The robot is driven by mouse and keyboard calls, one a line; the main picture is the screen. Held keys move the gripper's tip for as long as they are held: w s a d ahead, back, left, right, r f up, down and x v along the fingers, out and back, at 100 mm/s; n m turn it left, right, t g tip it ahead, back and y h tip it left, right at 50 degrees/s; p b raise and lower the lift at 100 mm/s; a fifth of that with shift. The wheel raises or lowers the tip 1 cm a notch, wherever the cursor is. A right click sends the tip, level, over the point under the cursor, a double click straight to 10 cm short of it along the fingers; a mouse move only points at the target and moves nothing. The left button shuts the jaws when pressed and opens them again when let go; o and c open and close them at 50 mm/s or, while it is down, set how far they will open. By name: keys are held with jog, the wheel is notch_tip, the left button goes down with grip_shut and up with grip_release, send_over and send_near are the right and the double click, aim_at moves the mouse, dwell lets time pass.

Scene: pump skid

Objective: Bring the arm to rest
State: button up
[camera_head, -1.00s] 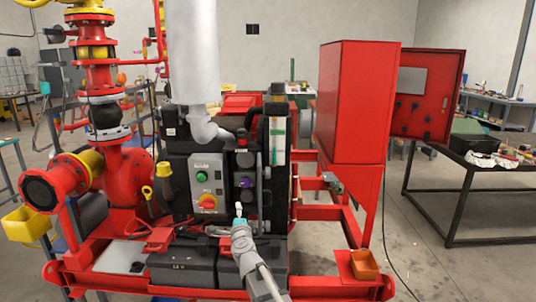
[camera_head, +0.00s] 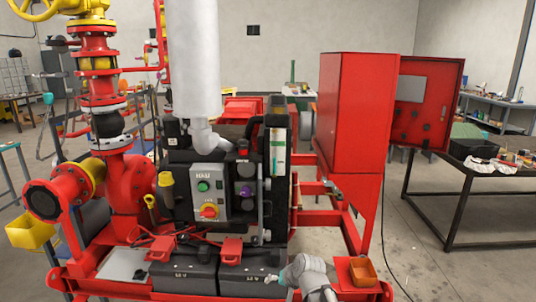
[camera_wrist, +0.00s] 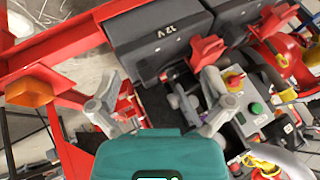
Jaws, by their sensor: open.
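My arm shows low in the head view, folded in front of the red pump skid (camera_head: 205,296). My gripper (camera_head: 270,279) is small there, near the right end of the black 12 V batteries (camera_head: 178,276); contact cannot be told. In the wrist view my gripper (camera_wrist: 160,100) has its two grey fingers spread wide, with nothing held between them. A black battery (camera_wrist: 155,40) and red terminal covers (camera_wrist: 206,50) lie beyond the fingers.
A grey control box (camera_head: 209,192) with a green button and a red-yellow switch stands above the batteries. Open floor lies between skid and workbench (camera_head: 470,165).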

jog(key=s+d+f+n+g+h+p, duration=0.1)
jog(key=s+d+g+h, duration=0.3)
jog(key=s+d, duration=0.8)
jog(key=shift+s+d+f+g+h+p, duration=0.2)
jog(key=shift+d+f+g+h+p, duration=0.1)
jog(key=shift+d+g, duration=0.5)
jog(key=shift+a, duration=0.1)
jog(key=c, duration=0.6)
jog(key=shift+a, duration=0.15)
